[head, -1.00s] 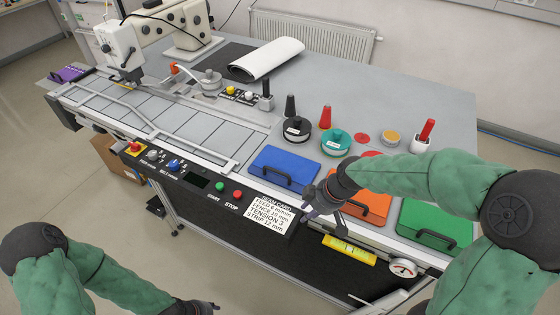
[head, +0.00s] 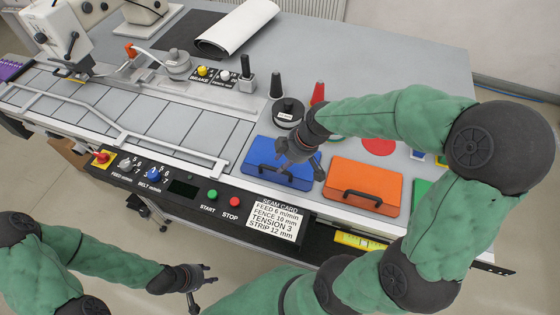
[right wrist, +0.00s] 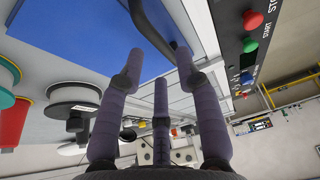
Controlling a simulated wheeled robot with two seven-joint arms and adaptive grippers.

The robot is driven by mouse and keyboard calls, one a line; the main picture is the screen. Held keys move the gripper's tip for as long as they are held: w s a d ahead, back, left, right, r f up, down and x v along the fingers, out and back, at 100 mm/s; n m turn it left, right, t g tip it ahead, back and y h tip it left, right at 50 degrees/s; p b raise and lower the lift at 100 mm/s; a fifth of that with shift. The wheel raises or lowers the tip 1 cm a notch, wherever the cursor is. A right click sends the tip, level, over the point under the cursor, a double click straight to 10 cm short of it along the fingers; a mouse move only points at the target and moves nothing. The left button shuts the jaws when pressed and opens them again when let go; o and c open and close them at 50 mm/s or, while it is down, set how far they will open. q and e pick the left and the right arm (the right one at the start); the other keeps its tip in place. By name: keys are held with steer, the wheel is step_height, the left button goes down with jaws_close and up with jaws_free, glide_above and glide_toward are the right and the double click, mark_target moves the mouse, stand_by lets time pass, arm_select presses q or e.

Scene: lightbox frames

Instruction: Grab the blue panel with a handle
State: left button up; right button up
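The blue panel (head: 262,152) lies flat on the front right part of the machine table, with a black handle (head: 262,173) along its front edge. My right gripper (head: 297,158) is over the panel's right half, fingers pointing down, hiding part of the panel and of the handle's right end. In the right wrist view the blue panel (right wrist: 75,25) fills the top left. Its handle (right wrist: 152,28) runs between the spread, empty fingers of my right gripper (right wrist: 158,68); I cannot tell whether they touch. My left gripper (head: 203,284) is open and empty, low in front of the table.
An orange panel (head: 372,178) with a handle lies right of the blue one. A green panel (head: 420,190) is mostly hidden by my right arm. A black spool (head: 287,112) stands behind the blue panel. The control strip with the seam card (head: 274,221) runs along the front.

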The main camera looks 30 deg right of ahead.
mark_target(276, 169)
steer(key=shift+w+b+x, duration=0.1)
steer(key=shift+b+x, duration=0.2)
steer(key=shift+x, duration=1.3)
steer(key=shift+w+b+x, duration=0.15)
steer(key=shift+b+x, duration=0.15)
steer(key=shift+x, duration=1.3)
steer(key=shift+r, duration=0.15)
jaws_close()
